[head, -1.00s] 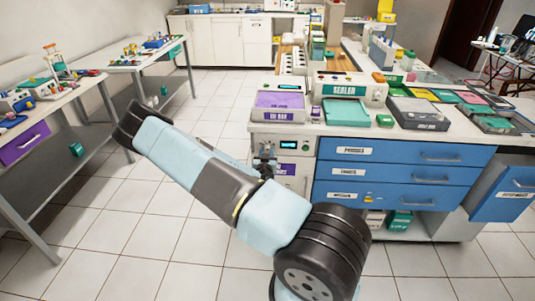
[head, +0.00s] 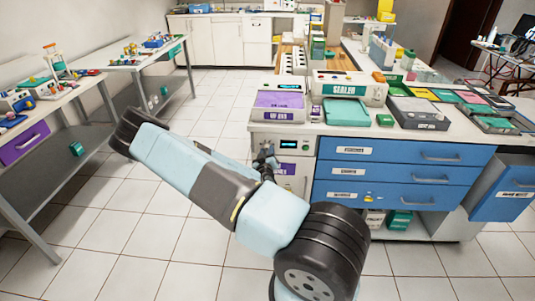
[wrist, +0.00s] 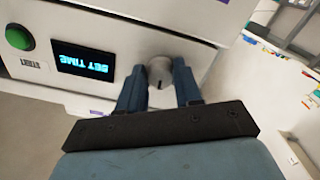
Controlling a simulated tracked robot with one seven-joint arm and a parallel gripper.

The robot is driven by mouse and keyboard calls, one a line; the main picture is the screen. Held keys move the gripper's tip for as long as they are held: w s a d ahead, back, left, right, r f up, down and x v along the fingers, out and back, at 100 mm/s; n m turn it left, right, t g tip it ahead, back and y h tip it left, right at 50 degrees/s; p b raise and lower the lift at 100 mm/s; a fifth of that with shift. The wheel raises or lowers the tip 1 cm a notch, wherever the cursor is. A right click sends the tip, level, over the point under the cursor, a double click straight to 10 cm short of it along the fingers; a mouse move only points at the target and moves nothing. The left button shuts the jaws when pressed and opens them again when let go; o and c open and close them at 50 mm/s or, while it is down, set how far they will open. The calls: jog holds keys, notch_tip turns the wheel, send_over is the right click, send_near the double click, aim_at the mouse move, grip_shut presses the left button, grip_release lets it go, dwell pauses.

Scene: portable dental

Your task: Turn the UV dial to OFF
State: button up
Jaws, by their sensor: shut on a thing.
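The grey round UV dial (wrist: 160,72) sits on the white front panel in the wrist view, with a dark mark on its near side. My gripper (wrist: 160,82) has one blue finger on each side of the dial and is shut on it. I cannot read any OFF mark near the dial; the fingers hide part of the panel. In the head view my gripper (head: 266,162) is at the front of the white UV unit (head: 301,154), beside its lit display. The dial is hidden there.
A display reading SET TIME (wrist: 82,62) and a green button (wrist: 18,37) are left of the dial in the wrist view. Blue drawers (head: 400,172) stand right of the unit. A purple-topped box (head: 279,101) is on the counter above. The tiled floor at left is clear.

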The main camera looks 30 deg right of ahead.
jog(key=n, duration=0.5)
jog(key=shift+n, duration=0.3)
jog(key=n, duration=0.4)
jog(key=shift+n, duration=0.4)
jog(key=shift+a, duration=0.1)
jog(key=o, duration=1)
jog(key=shift+o, duration=0.2)
jog(key=shift+s, duration=0.1)
jog(key=v, duration=1.3)
jog(key=shift+s+a, duration=0.2)
jog(key=shift+s, duration=0.05)
